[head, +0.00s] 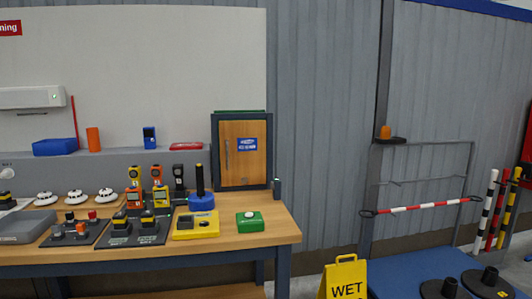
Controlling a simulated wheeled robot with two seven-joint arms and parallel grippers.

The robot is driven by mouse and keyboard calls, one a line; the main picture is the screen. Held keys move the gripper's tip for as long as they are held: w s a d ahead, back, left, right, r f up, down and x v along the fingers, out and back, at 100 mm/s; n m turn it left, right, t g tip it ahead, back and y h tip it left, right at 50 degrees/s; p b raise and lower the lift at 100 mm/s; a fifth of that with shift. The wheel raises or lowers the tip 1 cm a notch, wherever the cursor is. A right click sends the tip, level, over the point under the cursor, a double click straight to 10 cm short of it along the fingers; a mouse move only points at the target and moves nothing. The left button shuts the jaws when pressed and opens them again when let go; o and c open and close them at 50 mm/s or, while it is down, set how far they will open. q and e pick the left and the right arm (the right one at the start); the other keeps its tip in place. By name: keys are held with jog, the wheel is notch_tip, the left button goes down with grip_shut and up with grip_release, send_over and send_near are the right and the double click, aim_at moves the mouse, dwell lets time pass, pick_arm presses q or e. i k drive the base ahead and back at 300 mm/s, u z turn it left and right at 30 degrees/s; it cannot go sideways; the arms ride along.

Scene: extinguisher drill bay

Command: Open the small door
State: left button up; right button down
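The small door (238,173) is a wooden panel in a dark frame (215,150), standing at the back right of the workbench (270,232). It looks shut, with its panel flush in the frame. A slim vertical handle (227,153) is on the door's left side, and a blue label is at its upper right. Neither of my grippers shows in the head view.
Several devices fill the bench further left. A yellow wet-floor sign (343,281) stands right of the bench, near a blue platform (400,272).

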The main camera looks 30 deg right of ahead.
aim_at(243, 143)
jog(key=z, duration=0.85)
jog(key=i, duration=0.75)
jog(key=z, duration=0.5)
